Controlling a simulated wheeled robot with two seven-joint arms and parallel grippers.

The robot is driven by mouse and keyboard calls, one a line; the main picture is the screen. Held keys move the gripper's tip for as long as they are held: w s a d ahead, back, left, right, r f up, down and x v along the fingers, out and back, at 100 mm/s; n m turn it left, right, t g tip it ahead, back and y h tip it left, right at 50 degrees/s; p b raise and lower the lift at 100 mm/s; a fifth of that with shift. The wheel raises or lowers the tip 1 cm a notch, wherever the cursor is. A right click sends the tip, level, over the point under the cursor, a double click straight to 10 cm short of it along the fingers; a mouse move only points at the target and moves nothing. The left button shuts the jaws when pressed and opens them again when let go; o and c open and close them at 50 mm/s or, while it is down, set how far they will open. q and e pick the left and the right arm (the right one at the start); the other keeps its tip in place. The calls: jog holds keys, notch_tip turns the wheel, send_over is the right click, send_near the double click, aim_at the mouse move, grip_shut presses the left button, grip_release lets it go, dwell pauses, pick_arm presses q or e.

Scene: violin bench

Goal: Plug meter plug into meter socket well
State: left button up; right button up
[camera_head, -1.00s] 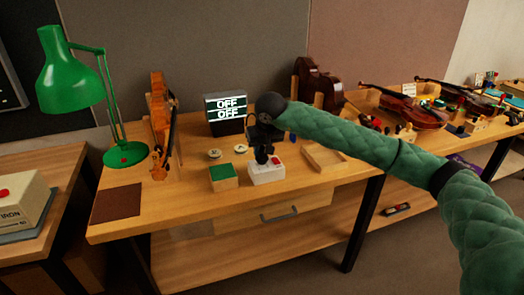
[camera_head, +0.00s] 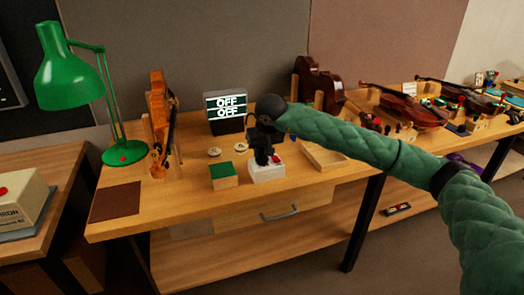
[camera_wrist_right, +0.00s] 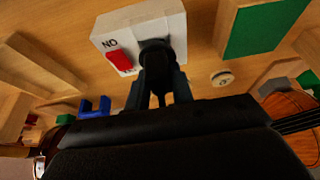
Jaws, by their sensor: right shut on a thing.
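The white meter box (camera_head: 267,175) stands near the front edge of the bench, with a red switch. In the right wrist view the box (camera_wrist_right: 142,27) shows its lettering, the red switch (camera_wrist_right: 119,61) and a dark round socket well. My right gripper (camera_head: 262,157) points down over the box. In the wrist view its fingers (camera_wrist_right: 158,88) are shut on the black meter plug (camera_wrist_right: 156,62). The plug's end is at the well and hides most of it; I cannot tell how deep it sits. My left gripper is not in view.
A display (camera_head: 226,111) behind reads OFF twice. A green-topped wooden block (camera_head: 224,176) stands left of the box. A shallow wooden tray (camera_head: 325,158) lies to its right. A violin (camera_head: 158,125) and a green lamp (camera_head: 65,75) stand at left. The brown mat (camera_head: 116,201) is bare.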

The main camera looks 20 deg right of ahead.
aim_at(263, 150)
jog(key=shift+f+b, duration=0.45)
jog(key=shift+f, duration=0.2)
jog(key=o, duration=1)
jog(key=shift+r, duration=0.1)
jog(key=shift+b+v, duration=0.8)
jog(key=shift+v, duration=3.05)
